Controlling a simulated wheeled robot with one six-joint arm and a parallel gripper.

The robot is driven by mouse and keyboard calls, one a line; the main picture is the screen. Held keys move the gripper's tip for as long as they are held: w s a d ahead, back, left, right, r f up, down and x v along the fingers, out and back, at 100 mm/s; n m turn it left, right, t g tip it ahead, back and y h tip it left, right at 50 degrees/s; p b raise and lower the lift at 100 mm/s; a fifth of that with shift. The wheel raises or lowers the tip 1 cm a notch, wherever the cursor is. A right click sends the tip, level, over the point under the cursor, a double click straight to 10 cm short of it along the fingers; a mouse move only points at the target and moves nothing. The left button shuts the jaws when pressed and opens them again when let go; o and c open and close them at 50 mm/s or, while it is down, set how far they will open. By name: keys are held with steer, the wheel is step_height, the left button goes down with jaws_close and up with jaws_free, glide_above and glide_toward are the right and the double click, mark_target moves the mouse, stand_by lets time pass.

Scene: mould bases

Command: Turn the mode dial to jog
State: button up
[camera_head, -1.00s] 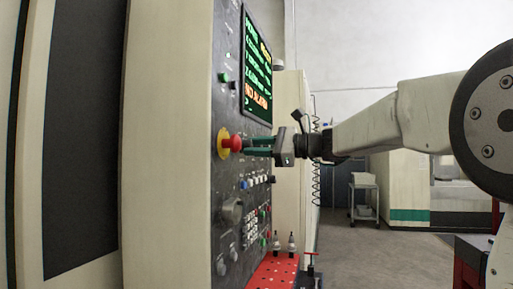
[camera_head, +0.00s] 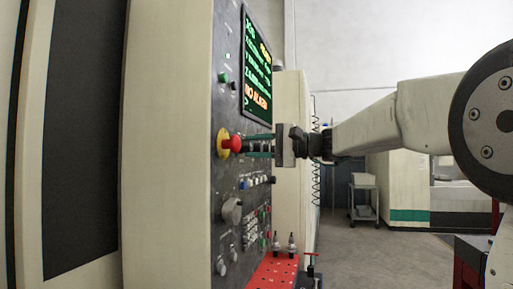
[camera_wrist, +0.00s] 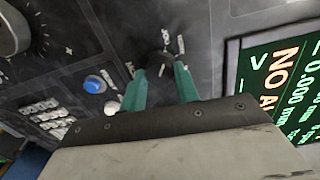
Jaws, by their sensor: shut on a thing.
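The mode dial (camera_wrist: 158,62) is a small dark knob on the grey control panel (camera_head: 232,182), with short white labels around it in the wrist view. My gripper (camera_head: 250,147) has its green fingers at the panel beside the red emergency stop button (camera_head: 236,143). In the wrist view my gripper (camera_wrist: 160,78) is shut on the dial, one finger on each side. The dial is hidden in the head view. The screen (camera_head: 257,68) shows a short green top line, which looks like JOG, and orange NO ALARM.
A blue button (camera_wrist: 93,84) and a larger round dial (camera_wrist: 12,30) are near the fingers in the wrist view. A red perforated shelf (camera_head: 272,273) juts out below the panel. Free air lies right of the panel, under my arm.

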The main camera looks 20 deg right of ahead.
steer(key=shift+f+n, duration=0.1)
steer(key=shift+n, duration=0.3)
steer(key=o, duration=1)
steer(key=shift+d, duration=0.15)
steer(key=v, duration=0.7)
steer(key=shift+s+d, duration=0.25)
